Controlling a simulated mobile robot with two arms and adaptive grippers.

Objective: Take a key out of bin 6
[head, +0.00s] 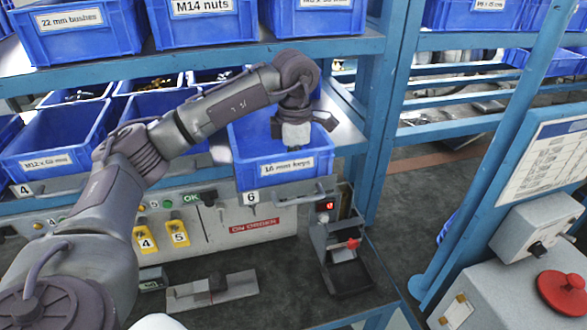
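Bin 6 (252,176) is a blue open bin on the lower shelf, labelled "16 mm keys", with a "6" plate below it. My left gripper (295,138) points down over the bin's opening, its light-grey lower end inside the outline of the bin. I cannot tell whether its fingers are open or shut, or whether they touch or hold anything. No key can be made out; the bin's floor is hidden by its front wall and my gripper. My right gripper is not in view.
A blue bin with an "M12" label (43,164) stands to the left. Filled blue bins, one labelled "M14 nuts" (201,28), line the shelf above. A blue post (383,120) stands just right of bin 6. Below are a control panel (225,222) and a small black stand (345,270).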

